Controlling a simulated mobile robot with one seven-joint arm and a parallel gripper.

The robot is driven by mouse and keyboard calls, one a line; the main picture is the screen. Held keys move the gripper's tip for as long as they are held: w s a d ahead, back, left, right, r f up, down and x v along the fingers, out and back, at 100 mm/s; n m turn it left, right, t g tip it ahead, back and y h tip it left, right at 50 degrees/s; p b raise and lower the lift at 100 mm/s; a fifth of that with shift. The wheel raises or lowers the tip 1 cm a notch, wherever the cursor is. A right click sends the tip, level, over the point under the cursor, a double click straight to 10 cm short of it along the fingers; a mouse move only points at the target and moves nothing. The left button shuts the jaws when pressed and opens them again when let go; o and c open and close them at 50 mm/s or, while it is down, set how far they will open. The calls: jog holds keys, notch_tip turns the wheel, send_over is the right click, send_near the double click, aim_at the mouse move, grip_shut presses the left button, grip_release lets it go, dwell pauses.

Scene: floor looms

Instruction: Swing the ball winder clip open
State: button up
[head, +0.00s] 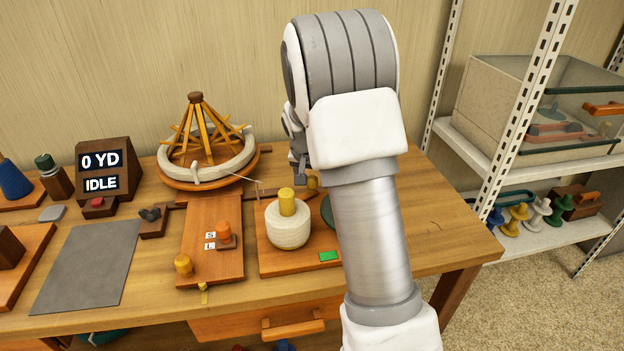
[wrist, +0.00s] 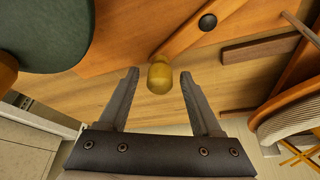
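The ball winder (head: 262,255) is a wooden board with a cream yarn ball (head: 287,225) around a yellow core. Its clip (wrist: 185,42) shows in the wrist view as an orange wooden bar with a black pivot and a yellow knob (wrist: 160,77) at its end. The knob also shows in the head view (head: 313,183), beside my fingers. My gripper (wrist: 159,73) is open, with one finger on each side of the knob. Gaps show on both sides. My arm hides part of the winder in the head view.
A dark green disc (wrist: 45,30) is close at the wrist view's upper left. The swift (head: 190,178) with a cream skein stands left of my gripper. A yardage display (head: 103,165) reads 0 YD, IDLE. Shelves (head: 560,230) stand to the right.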

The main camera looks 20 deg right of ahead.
jog(key=shift+r, duration=0.15)
jog(key=p+v, duration=0.3)
jog(key=v, duration=1.4)
jog(key=shift+p, duration=0.3)
jog(key=shift+a, duration=0.1)
